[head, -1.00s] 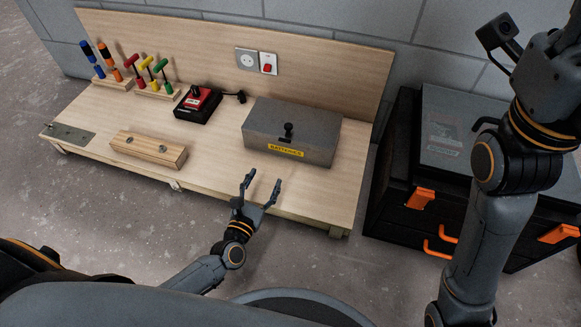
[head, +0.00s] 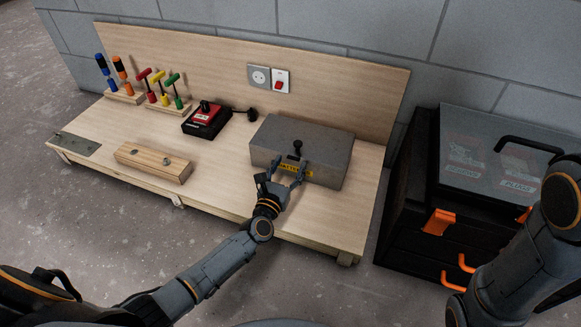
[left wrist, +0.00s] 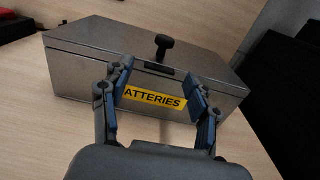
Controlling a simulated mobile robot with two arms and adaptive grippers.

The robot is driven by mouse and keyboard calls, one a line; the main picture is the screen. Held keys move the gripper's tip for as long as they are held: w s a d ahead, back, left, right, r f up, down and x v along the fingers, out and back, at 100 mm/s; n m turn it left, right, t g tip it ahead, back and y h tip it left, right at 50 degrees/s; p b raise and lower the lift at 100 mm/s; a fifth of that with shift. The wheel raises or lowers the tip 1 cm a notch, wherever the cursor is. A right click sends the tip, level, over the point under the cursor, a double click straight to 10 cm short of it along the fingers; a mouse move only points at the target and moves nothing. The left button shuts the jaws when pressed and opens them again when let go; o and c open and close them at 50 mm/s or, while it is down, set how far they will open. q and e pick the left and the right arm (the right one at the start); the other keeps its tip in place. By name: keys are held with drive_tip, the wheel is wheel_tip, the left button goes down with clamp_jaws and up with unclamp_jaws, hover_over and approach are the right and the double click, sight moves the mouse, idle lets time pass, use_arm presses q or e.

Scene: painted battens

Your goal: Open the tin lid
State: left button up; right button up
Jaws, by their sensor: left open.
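The grey metal tin (head: 318,150) stands at the right of the wooden workbench, with its lid down. A black knob (head: 298,146) sticks up at the lid's front edge, and a yellow label stands below it on the front face. In the left wrist view the tin (left wrist: 75,70) fills the upper middle, with the knob (left wrist: 164,44) above the label (left wrist: 155,99). My left gripper (head: 290,168) is open in front of the tin's front face. Its fingers stand on either side of the label, below the knob. Whether they touch the tin I cannot tell. My right gripper is out of view.
A red and black switch box (head: 206,120) and a wooden block (head: 153,163) stand on the bench, left of the tin. Coloured tools (head: 160,87) stand in racks further left. A black cabinet (head: 400,200) with orange handles stands right of the bench.

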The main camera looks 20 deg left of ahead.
use_arm(q)
drive_tip(key=shift+w, duration=0.65)
clamp_jaws()
drive_tip(key=shift+r, duration=0.1)
